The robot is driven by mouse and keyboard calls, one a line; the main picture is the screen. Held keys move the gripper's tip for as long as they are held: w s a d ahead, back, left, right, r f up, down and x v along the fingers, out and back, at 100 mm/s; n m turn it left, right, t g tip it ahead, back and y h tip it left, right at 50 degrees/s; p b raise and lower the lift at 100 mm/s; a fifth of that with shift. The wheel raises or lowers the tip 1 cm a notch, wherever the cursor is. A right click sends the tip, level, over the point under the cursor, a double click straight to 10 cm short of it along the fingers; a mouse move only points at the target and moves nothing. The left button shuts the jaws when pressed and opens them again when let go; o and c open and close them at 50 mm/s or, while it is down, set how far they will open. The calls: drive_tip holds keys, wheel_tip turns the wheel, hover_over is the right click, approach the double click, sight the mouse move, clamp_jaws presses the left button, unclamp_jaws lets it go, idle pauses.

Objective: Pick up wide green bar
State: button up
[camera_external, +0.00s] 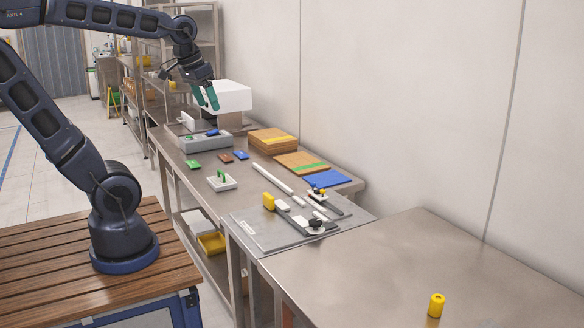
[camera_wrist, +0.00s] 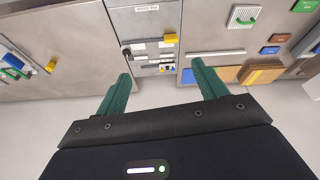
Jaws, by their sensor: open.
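Two green pieces on the steel table could be the wide green bar; I cannot tell which. A flat green block (camera_external: 193,164) lies at the table's left edge, and in the wrist view it shows at the top right (camera_wrist: 304,5). A green bar (camera_external: 222,175) stands on a small white plate (camera_external: 223,184); in the wrist view this bar (camera_wrist: 246,14) is at the upper right. My gripper (camera_external: 206,97) is high above the far part of the table, clear of both. Its teal fingers (camera_wrist: 160,70) are open and apart, with nothing held between them.
A grey box (camera_external: 205,142) with small coloured parts stands behind the blocks. Brown (camera_external: 226,158) and blue (camera_external: 241,155) blocks lie nearby. Wooden boards (camera_external: 272,142), a blue sheet (camera_external: 327,179) and a grey fixture plate (camera_external: 260,238) take up the right side. The near steel table is mostly clear.

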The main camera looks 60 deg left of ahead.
drive_tip(key=w+a+r+n+g, duration=0.2)
drive_tip(key=w+a+n, duration=0.3)
drive_tip(key=w+a, duration=0.95)
drive_tip(key=w+a+f+n+g+h, duration=0.1)
drive_tip(key=w+a+f+n, duration=0.2)
drive_tip(key=a, duration=0.6)
drive_tip(key=w+a+f+n, duration=0.1)
drive_tip(key=w+a+f, duration=0.25)
drive_tip(key=a, duration=0.65)
drive_tip(key=w+a+f+n+g+h, duration=0.1)
drive_tip(key=w+a+f, duration=0.1)
drive_tip(key=a+f, duration=0.5)
drive_tip(key=n+h, duration=0.3)
drive_tip(key=n, duration=0.3)
approach(193, 162)
drive_tip(key=shift+x, duration=4.05)
drive_tip(key=shift+s+d+r, duration=0.1)
drive_tip(key=shift+s+d, duration=0.05)
drive_tip(key=shift+d, duration=0.05)
drive_tip(key=c, duration=1.1)
